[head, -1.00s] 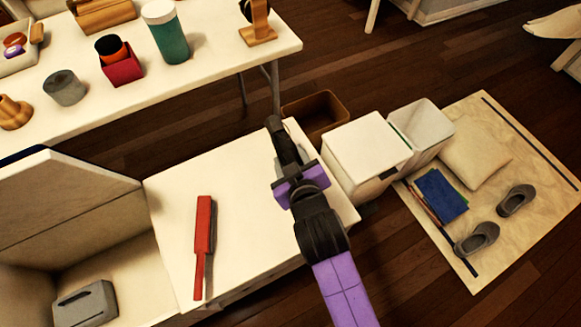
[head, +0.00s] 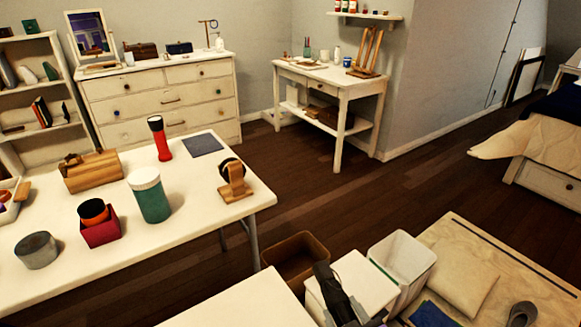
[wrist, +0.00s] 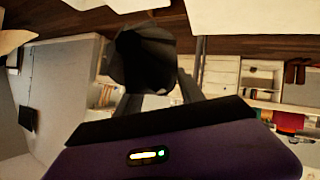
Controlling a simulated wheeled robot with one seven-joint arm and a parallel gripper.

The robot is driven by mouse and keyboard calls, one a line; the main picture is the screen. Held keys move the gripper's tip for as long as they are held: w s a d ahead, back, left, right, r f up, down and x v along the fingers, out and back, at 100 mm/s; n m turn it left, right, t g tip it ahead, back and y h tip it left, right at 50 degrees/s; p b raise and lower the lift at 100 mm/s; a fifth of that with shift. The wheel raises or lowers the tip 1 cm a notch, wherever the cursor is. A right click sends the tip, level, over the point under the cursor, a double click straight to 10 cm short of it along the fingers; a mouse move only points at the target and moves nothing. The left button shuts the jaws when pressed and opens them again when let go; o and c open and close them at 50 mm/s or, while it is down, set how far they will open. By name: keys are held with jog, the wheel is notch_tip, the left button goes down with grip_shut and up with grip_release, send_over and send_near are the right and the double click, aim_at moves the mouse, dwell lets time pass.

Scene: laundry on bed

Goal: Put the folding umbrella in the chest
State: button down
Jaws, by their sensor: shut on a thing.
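The folding umbrella (head: 332,287) is a dark, short rolled bundle at the bottom of the head view, in front of a white lidded bin. My gripper (wrist: 160,100) is shut on it; its dark round end (wrist: 143,60) fills the upper middle of the wrist view. Most of my gripper is cut off by the head view's lower edge. A white chest of drawers (head: 160,98) stands against the back wall, its drawers shut. A small brown box (head: 141,50) sits on its top. I cannot tell which of these the task calls the chest.
A white table (head: 200,235) at left holds a green jar (head: 150,195), a red flashlight (head: 159,138) and a wooden box (head: 93,170). A brown bin (head: 295,258), white lidded bin (head: 357,280) and open white bin (head: 403,258) stand close together. Dark floor beyond is clear.

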jog(key=s+d+m+h+p, duration=0.1)
jog(key=s+d+p, duration=0.4)
jog(key=d+p, duration=0.4)
jog(key=p, duration=0.3)
jog(key=shift+s+m+h, duration=0.25)
jog(key=shift+m+h, duration=0.05)
jog(key=shift+h, duration=0.1)
jog(key=shift+d+f, duration=0.1)
jog(key=shift+f, duration=0.05)
